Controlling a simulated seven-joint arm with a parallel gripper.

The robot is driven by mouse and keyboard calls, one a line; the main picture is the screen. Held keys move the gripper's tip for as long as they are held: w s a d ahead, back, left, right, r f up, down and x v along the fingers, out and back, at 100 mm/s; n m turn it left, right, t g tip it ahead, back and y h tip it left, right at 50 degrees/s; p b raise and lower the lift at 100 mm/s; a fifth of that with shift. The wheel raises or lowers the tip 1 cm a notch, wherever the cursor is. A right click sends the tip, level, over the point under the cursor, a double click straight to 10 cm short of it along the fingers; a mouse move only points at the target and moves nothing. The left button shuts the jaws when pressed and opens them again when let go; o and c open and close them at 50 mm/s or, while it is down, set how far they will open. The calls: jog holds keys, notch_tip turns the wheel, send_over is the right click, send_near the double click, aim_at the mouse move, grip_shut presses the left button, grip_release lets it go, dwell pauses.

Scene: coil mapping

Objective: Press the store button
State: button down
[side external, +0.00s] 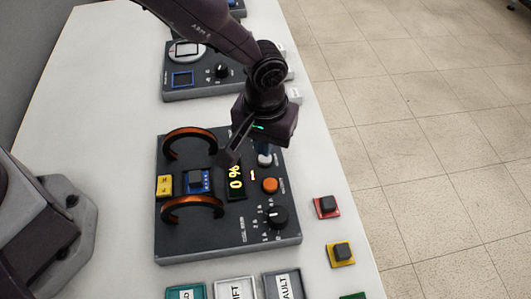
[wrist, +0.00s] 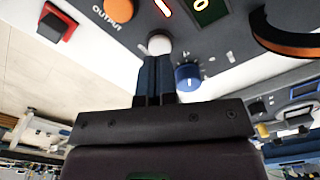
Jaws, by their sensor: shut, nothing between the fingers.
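The dark coil panel (side external: 205,248) lies on the white table, with two orange coils, a green 0 % display (side external: 236,179) and an orange OUTPUT button (side external: 270,185). It has a round white button (side external: 264,160), likely the store button, though I cannot read its label. My gripper (side external: 264,151) points down over this white button, fingers together and empty. In the wrist view, my fingertips (wrist: 158,58) overlap the near edge of the white button (wrist: 159,43); I cannot tell whether they touch it. A blue knob (wrist: 188,77) is just right of the fingers.
A black dial (side external: 276,217) is at the panel's front right. Red (side external: 327,206) and yellow (side external: 341,253) key blocks stand right of the panel. Labelled keys (side external: 235,289) line the front. Another panel (side external: 200,92) lies behind. The table's right edge is close.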

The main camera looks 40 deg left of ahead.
jog(key=shift+f, duration=0.35)
jog(key=shift+f, duration=0.9)
dwell(0.4)
jog(key=shift+r, duration=3.2)
